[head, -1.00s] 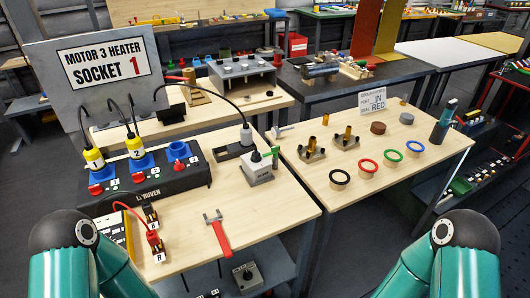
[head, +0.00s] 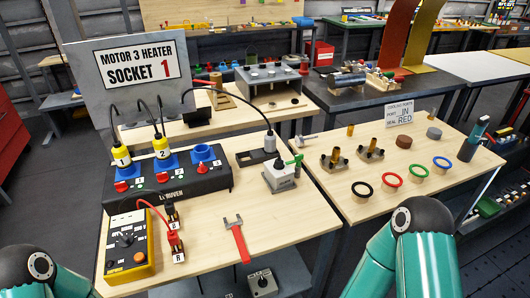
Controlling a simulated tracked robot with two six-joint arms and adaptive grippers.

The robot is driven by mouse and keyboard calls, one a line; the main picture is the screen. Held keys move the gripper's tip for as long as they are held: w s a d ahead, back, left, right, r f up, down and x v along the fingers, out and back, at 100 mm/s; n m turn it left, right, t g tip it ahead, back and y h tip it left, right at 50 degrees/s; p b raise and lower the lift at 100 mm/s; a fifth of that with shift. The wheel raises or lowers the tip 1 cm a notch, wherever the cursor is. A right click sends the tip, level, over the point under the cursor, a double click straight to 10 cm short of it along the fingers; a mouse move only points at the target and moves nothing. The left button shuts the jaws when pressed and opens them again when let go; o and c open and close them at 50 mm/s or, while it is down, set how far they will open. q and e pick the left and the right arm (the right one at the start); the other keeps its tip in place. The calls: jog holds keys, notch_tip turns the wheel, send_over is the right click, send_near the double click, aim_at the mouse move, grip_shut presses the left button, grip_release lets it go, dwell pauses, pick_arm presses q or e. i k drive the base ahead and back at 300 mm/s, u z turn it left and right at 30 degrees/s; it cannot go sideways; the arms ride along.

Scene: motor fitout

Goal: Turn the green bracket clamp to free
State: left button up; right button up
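Neither of my grippers is in view. Only teal links of my two arms show at the bottom left and bottom right, well apart from the clamp.
A black socket panel (head: 170,187) with yellow plugs stands left of the clamp. A yellow meter (head: 129,246) and a red-handled tool (head: 238,243) lie nearer. The right table holds brass fittings (head: 335,158) and several coloured rings. Bare wood lies in front of the grey box.

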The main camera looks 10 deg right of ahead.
aim_at(297, 158)
jog(key=z, duration=1.6)
jog(key=i, duration=0.1)
jog(key=u, duration=2.65)
jog(key=k, duration=1.45)
jog(key=z, duration=1.05)
jog(key=i, duration=1.1)
jog(key=u, duration=0.05)
